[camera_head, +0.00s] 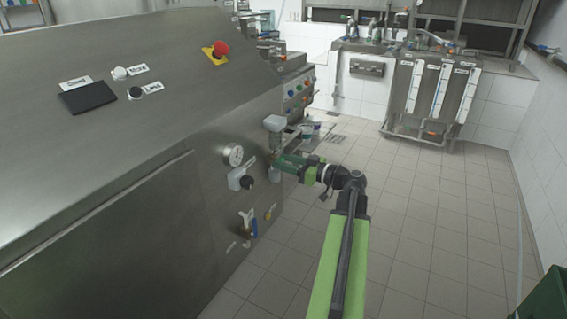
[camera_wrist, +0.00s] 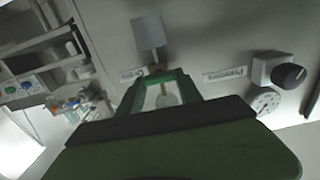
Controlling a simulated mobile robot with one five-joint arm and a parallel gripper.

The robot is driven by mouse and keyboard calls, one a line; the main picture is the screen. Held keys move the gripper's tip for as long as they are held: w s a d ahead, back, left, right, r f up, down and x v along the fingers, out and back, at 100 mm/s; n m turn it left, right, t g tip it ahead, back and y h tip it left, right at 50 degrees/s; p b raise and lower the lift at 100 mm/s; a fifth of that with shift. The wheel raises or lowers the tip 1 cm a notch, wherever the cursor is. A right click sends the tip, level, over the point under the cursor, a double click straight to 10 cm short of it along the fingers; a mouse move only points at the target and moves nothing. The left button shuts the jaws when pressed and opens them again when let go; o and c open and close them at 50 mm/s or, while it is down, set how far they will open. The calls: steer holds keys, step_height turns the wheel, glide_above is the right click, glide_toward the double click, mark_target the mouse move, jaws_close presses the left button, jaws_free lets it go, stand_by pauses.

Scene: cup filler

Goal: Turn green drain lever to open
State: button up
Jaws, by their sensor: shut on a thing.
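My gripper (camera_head: 280,161) is at the front edge of the steel machine, below a grey box-shaped fitting (camera_head: 274,123). A blue-handled valve (camera_head: 252,225) and a small yellow lever (camera_head: 268,213) sit lower on the machine front, apart from my gripper.
A pressure gauge (camera_head: 233,155) and a black knob (camera_head: 247,182) are on the panel left of my gripper. A red emergency button (camera_head: 221,48) is on the sloped top. The tiled floor (camera_head: 430,215) to the right is clear. A dark green bin (camera_head: 545,298) stands at the lower right.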

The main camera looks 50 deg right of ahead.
steer(key=shift+m, duration=0.3)
steer(key=shift+d+m, duration=0.1)
steer(key=shift+m, duration=3.1)
steer(key=o, duration=1.4)
steer(key=v, duration=1.7)
steer(key=shift+s+f, duration=0.1)
steer(key=shift+s, duration=0.15)
steer(key=shift+c, duration=0.3)
